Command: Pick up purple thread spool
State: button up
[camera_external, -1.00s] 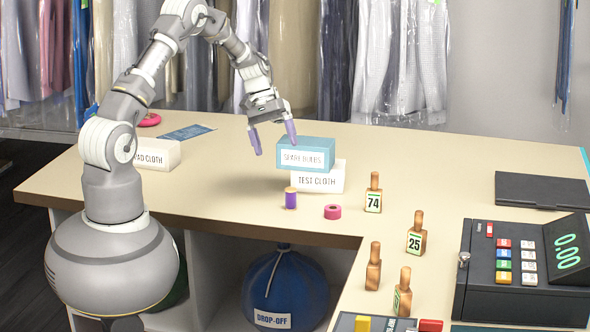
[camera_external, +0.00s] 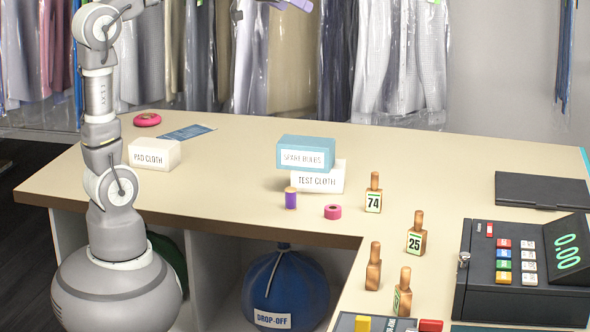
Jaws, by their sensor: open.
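The purple thread spool (camera_external: 291,199) stands upright on the counter near its front edge, in the middle of the view. My gripper (camera_external: 294,4) is at the top edge of the picture, high above the counter and well away from the spool. Only its lavender fingers show there, partly cut off by the frame. It is open, and nothing shows between the fingers.
A pink tape roll (camera_external: 332,211) lies right of the spool. Behind them a teal box (camera_external: 305,153) rests on a white test cloth box (camera_external: 318,178). Wooden numbered tags (camera_external: 373,193) stand to the right. A pad cloth box (camera_external: 154,154) sits left; the counter between is clear.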

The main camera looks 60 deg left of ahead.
jog(key=s+d+r+t, duration=0.1)
jog(key=s+r, duration=0.1)
jog(key=s+d+r+m+t+b, duration=0.1)
jog(key=s+r, duration=0.1)
jog(key=s, duration=0.1)
jog(key=s+d+r+t+b, duration=0.1)
jog(key=s+r, duration=0.1)
jog(key=r, duration=0.1)
jog(key=shift+s+d+m, duration=0.3)
jog(key=shift+s+d, duration=0.05)
jog(key=shift+d, duration=0.05)
jog(key=c, duration=0.3)
jog(key=shift+s+r+t, duration=0.2)
jog(key=shift+r+t, duration=0.1)
jog(key=c, duration=0.4)
jog(key=shift+w, duration=0.1)
jog(key=m+g+p, duration=0.5)
jog(key=g+p, duration=0.1)
jog(key=g, duration=0.9)
send_over(291, 189)
notch_tip(291, 189, down, 53)
jog(key=shift+a+f, duration=0.1)
jog(key=shift+f, duration=0.1)
notch_tip(291, 189, down, 8)
jog(key=b, duration=0.2)
jog(key=shift+b, duration=0.35)
